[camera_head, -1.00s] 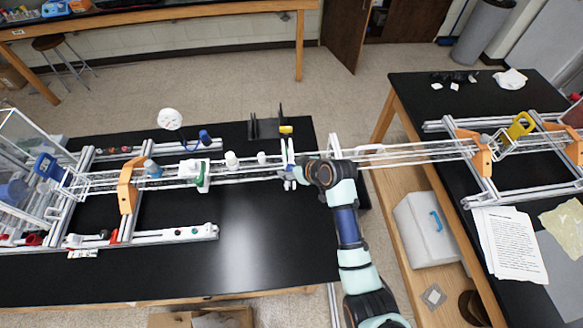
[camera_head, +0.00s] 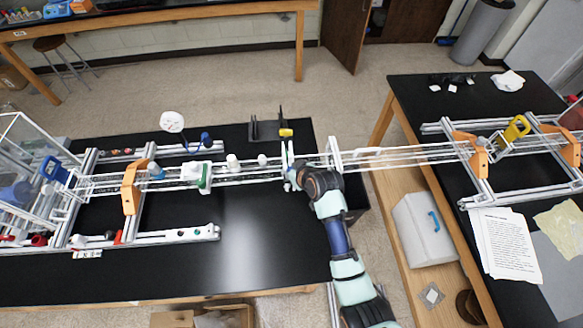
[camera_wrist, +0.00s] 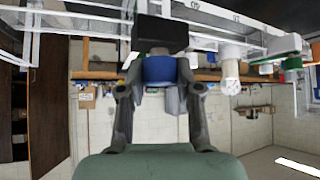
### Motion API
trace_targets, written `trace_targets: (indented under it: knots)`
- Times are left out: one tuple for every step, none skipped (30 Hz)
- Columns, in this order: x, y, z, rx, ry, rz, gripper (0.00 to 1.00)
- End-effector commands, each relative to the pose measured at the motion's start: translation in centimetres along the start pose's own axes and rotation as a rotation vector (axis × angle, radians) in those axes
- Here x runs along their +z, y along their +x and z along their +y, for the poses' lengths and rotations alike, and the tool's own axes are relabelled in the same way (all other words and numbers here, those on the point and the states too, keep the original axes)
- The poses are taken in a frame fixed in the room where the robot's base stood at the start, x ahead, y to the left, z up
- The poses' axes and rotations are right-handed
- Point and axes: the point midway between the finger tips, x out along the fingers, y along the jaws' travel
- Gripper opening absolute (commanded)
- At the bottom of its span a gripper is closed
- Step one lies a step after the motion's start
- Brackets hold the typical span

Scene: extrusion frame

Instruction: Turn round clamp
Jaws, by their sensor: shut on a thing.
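The blue round clamp (camera_wrist: 160,70) sits directly against a black block (camera_wrist: 160,34) in the wrist view. My gripper (camera_wrist: 159,88) has one finger on each side of the blue part and is shut on it. In the head view my gripper (camera_head: 296,179) is at the white upright plate (camera_head: 286,160) on the long rail. The arm comes to it from the lower right. The clamp itself is too small and covered to make out clearly in the head view.
The long clear rail (camera_head: 400,154) bridges the gap between two black tables. White cylinders (camera_head: 233,162) and a green-and-white piece (camera_head: 205,180) stand left of my gripper. A second white upright plate (camera_head: 334,154) stands close on the right. The black tabletop (camera_head: 265,245) in front is clear.

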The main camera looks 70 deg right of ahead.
Motion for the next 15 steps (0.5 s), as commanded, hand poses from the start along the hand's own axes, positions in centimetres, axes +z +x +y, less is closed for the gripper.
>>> trace_targets:
  knots:
    - [-0.27,-0.32,-0.18,0.027,0.025,-0.002,0.00]
    - [-0.31,-0.31,-0.22,0.046,0.044,-0.001,0.00]
    - [-0.30,-0.30,-0.23,0.073,0.070,-0.002,0.00]
    - [-0.31,-0.29,-0.22,0.093,0.090,-0.001,0.00]
    - [-0.31,-0.27,-0.26,0.113,0.110,0.000,0.00]
    - [-0.27,-0.23,-0.26,0.140,0.137,-0.001,0.00]
    - [-0.25,-0.20,-0.28,0.160,0.156,-0.001,0.00]
    - [-0.23,-0.16,-0.30,0.180,0.176,0.000,0.00]
    - [-0.21,-0.11,-0.27,0.208,0.203,0.000,0.00]
    - [-0.21,-0.08,-0.30,0.227,0.223,0.000,0.00]
    - [-0.20,-0.05,-0.30,0.247,0.242,0.001,0.00]
    - [-0.20,-0.01,-0.28,0.274,0.269,0.002,0.00]
    - [-0.19,0.03,-0.31,0.293,0.287,0.002,0.00]
    - [-0.16,0.07,-0.30,0.312,0.307,0.002,0.00]
    - [-0.09,0.11,-0.29,0.337,0.331,0.001,0.00]
